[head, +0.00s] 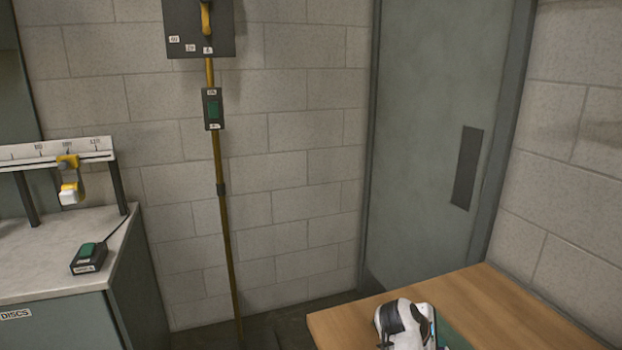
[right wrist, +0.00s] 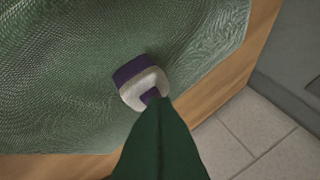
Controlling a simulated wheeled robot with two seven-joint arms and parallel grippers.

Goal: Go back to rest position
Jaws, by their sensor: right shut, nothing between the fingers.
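My right gripper (head: 405,322) shows at the bottom edge of the head view as a white and black part over the wooden table; its fingertips cannot be made out there. In the right wrist view the dark green fingers (right wrist: 157,108) are shut together with nothing between them. A small white and purple part (right wrist: 141,82) shows just beyond their tips, over a green mat (right wrist: 60,60); whether they touch it, I cannot tell. My left gripper is in neither view.
The wooden table (head: 520,308) stands at the lower right, by a grey door (head: 430,130). A grey cabinet (head: 60,240) at left carries a green-button box (head: 89,257) and a scale rail (head: 55,152) with a yellow slider. A brass pole (head: 224,230) stands between them.

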